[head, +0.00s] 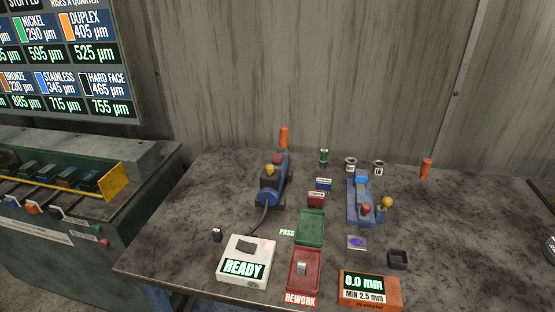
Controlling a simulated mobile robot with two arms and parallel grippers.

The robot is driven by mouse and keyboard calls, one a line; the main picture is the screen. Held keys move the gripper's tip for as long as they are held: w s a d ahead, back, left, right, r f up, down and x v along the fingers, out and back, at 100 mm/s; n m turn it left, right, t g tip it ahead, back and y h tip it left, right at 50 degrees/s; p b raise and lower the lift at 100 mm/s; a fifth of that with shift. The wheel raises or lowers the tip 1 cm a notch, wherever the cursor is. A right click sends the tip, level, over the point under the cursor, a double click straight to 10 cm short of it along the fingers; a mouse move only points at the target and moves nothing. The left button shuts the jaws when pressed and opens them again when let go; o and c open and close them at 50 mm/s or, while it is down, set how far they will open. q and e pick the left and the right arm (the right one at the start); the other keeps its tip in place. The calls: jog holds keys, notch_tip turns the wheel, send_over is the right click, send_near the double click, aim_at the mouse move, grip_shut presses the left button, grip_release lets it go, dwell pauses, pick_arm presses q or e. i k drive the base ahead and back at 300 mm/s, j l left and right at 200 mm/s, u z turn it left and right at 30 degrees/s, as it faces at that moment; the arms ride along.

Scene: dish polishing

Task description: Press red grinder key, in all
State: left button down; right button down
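A blue machine (276,190) stands left of the table's middle, with a cable running down to the white READY box (246,260). On its top are a yellow-orange knob (268,170) and a red knob (278,160). A second blue fixture (359,189) stands to its right, with a red ball knob (366,208) and a yellow ball knob (387,202) at its near end. A small red labelled block (316,198) and a small blue one (323,184) lie between them. I cannot tell which red part is the grinder key. Neither gripper is in view.
A green PASS tray (310,217) is empty; a red REWORK tray (304,284) holds a small metallic piece (302,268). An orange box (369,297) reads 0.0 mm. A dark cup (397,259) is nearby. A bench (50,245) stands left. The table's right side is mostly clear.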

aim_at(278, 158)
jog(key=i+j, duration=0.1)
jog(key=j, duration=0.25)
jog(key=i+j, duration=0.1)
jog(key=j, duration=0.25)
jog(key=i+j, duration=0.1)
jog(key=j, duration=0.25)
jog(key=i+j+u, duration=0.1)
jog(key=j, duration=0.2)
